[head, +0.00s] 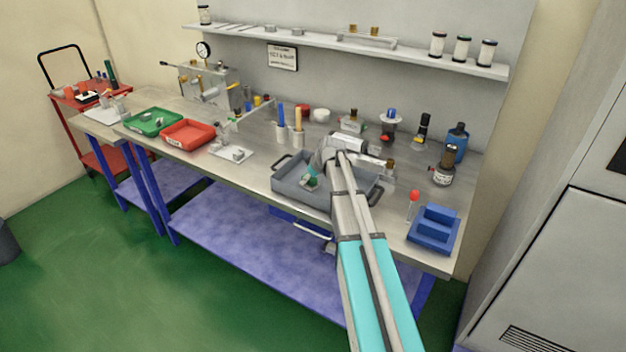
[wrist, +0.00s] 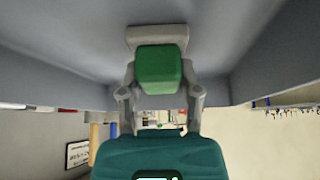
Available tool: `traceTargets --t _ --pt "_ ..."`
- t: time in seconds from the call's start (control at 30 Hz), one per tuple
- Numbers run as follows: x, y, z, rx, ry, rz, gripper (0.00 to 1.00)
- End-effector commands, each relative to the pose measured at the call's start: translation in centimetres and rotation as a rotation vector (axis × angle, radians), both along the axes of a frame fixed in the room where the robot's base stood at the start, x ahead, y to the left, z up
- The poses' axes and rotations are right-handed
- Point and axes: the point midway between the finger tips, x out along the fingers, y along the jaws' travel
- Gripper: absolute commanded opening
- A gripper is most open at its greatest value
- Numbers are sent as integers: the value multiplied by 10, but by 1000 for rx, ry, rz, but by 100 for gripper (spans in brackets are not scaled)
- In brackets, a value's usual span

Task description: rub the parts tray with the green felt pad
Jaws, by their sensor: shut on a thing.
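The parts tray (head: 296,194) is a grey open tray with dark handles, standing on the bench in the middle of the head view. Its walls and floor fill the upper part of the wrist view (wrist: 60,50). My gripper (head: 312,176) is down inside the tray, towards its left half. It is shut on the green felt pad (wrist: 160,70), which sits between the fingers in the wrist view; a bit of the pad shows in the head view (head: 310,183). I cannot tell whether the pad touches the tray floor. My arm hides the tray's middle.
A red bin (head: 188,134) and a green bin (head: 152,122) stand left of the tray. A blue stepped block (head: 433,229) and a red-topped stick (head: 413,203) stand to the right. Bottles and cups line the back. A shelf (head: 350,42) runs above.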

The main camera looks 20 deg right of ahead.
Motion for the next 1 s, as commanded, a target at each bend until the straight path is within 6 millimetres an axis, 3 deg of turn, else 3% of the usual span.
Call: traceTargets --t 0.67,1.0 --pt "-1 0 2 0 1 0 6" --pt "-15 -11 0 0 1 0 6"
